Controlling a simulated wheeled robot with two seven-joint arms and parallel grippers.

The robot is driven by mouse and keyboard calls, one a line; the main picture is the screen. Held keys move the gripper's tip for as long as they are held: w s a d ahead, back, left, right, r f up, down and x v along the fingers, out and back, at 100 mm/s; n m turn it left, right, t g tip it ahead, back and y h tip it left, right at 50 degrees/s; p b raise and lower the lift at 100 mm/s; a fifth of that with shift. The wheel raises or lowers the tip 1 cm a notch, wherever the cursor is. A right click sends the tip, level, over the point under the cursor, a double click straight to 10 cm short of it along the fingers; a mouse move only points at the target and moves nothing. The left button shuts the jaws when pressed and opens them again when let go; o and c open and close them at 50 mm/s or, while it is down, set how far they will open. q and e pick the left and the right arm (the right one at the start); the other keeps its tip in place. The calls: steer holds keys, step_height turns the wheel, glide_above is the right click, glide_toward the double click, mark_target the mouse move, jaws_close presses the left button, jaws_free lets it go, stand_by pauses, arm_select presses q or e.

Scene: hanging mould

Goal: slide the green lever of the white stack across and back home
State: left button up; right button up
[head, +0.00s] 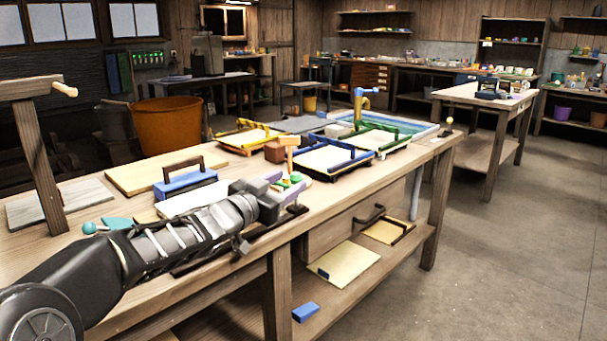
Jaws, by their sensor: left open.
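My left gripper (277,200) is over the front edge of the near bench, at the end of my dark arm that comes in from the left. It is open. A small green part (297,179), which looks like the green lever, shows just beyond the gripper among lavender and other small coloured pieces. The gripper hides part of this group, and I cannot tell whether it touches the lever. A white flat stack (187,199) lies behind my forearm, partly hidden. I cannot tell how the lever joins it. My right gripper is not in view.
A blue block with a dark handle (186,181) stands behind my forearm. A wooden mallet-like piece (289,150) rises behind the green part. Trays with white sheets (325,158) stand farther right. An orange tub (171,124) is behind the bench. A wooden post (40,160) stands at left.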

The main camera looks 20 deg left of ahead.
arm_select(q)
steer(key=w, duration=0.4)
steer(key=w+d+b, duration=0.1)
steer(key=w, duration=0.2)
steer(key=shift+w, duration=0.1)
jaws_close()
stand_by(0.4)
stand_by(0.9)
